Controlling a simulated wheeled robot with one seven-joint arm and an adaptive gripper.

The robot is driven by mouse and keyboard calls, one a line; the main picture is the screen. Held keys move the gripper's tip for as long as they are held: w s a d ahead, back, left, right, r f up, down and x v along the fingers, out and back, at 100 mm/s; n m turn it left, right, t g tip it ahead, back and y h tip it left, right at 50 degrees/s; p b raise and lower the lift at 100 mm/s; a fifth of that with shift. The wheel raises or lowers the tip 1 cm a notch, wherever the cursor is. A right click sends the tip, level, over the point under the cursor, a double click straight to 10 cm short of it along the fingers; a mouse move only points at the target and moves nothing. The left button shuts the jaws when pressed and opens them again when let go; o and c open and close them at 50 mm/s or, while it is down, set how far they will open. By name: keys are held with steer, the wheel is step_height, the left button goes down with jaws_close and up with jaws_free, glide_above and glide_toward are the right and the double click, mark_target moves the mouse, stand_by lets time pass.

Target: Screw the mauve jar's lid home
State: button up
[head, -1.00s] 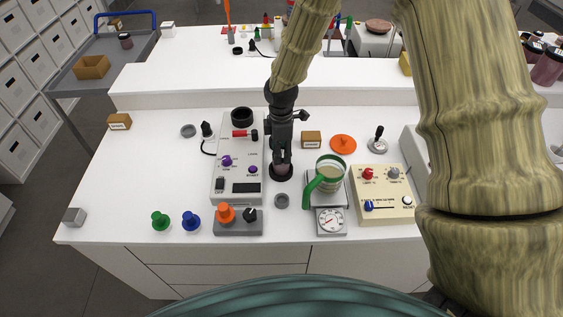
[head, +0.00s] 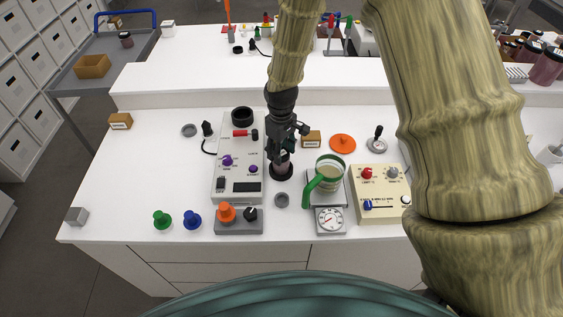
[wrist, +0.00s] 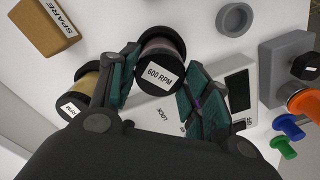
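The mauve jar (head: 282,167) stands upright on a black round base on the white bench, beside the control console. In the wrist view its dark lid (wrist: 161,77), with a "600 RPM" label, faces the camera, and the mauve body (wrist: 167,46) shows beyond it. My gripper (wrist: 160,82) is above the jar with its teal-padded fingers apart, one on each side of the lid. It also shows in the head view (head: 282,152), where it hides the lid. Whether either pad touches the lid is unclear. How far down the lid sits cannot be told.
A tan jar (wrist: 84,88) with a labelled dark lid is close beside the left finger. The console (head: 238,180) is left of the jar. A green-handled mug (head: 328,172) on a scale is right. A SPARE box (head: 311,139) is near.

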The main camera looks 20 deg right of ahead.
steer(key=o, duration=0.4)
steer(key=shift+r, duration=0.1)
step_height(320, 180, up, 12)
steer(key=shift+f, duration=0.1)
stand_by(0.5)
steer(key=shift+s+f, duration=0.1)
